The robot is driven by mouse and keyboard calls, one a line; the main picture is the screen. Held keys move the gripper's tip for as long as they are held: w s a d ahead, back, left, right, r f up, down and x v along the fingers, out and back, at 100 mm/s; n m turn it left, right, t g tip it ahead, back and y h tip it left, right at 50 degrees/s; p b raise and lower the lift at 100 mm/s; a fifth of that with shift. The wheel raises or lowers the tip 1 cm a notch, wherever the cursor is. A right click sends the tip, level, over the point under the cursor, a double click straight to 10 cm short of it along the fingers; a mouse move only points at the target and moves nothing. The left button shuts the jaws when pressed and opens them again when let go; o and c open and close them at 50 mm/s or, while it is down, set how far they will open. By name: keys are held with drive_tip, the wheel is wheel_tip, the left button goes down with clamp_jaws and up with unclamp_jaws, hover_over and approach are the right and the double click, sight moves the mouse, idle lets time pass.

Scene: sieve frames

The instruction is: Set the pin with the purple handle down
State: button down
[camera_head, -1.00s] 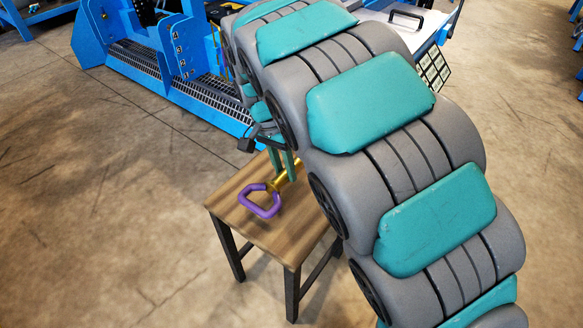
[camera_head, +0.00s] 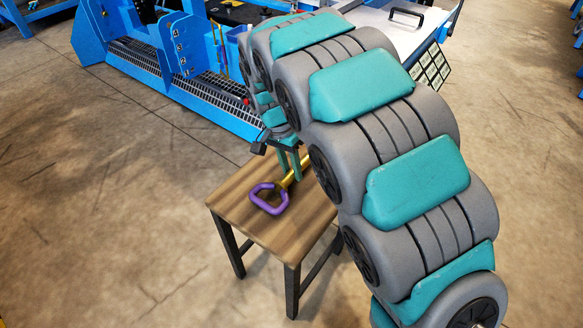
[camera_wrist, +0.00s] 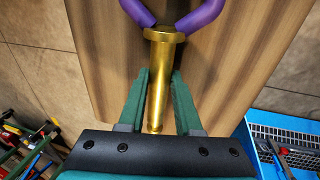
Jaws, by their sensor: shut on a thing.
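The pin has a purple loop handle (camera_head: 271,209) and a gold shaft (camera_wrist: 158,85) with a collar below the handle. My gripper (camera_head: 290,177) is shut on the gold shaft, with a green finger on each side of it in the wrist view (camera_wrist: 159,72). The pin is over the small wooden table (camera_head: 300,228), its handle towards the table's near left side in the head view. The wood also fills the background of the wrist view (camera_wrist: 230,60). I cannot tell whether the pin touches the tabletop. My arm hides the table's right part.
A blue rack (camera_head: 185,95) with a black grating stands behind the table. A pale-topped blue station (camera_head: 385,25) is at the back right. The near part of the tabletop is bare. The floor left of the table is clear.

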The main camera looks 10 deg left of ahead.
drive_tip(key=shift+f, duration=0.1)
drive_tip(key=c, duration=0.6)
unclamp_jaws()
drive_tip(key=b+v, duration=0.1)
drive_tip(key=v, duration=1.1)
drive_tip(key=shift+d, duration=0.15)
drive_tip(key=s+d+r, duration=0.1)
drive_tip(key=s+d, duration=0.3)
drive_tip(key=d, duration=0.6)
drive_tip(key=s+d+r, duration=0.1)
drive_tip(key=s+d, duration=0.3)
drive_tip(key=d, duration=0.6)
drive_tip(key=s+d+f+n+y, duration=0.1)
drive_tip(key=s+d, duration=0.4)
drive_tip(key=s, duration=0.5)
drive_tip(key=s+d+f+n+g+y, duration=0.1)
drive_tip(key=s+d+f+n, duration=0.2)
drive_tip(key=s, duration=0.8)
wheel_tip(320, 180, down, 3)
drive_tip(key=d, duration=0.2)
drive_tip(key=shift+d, duration=0.35)
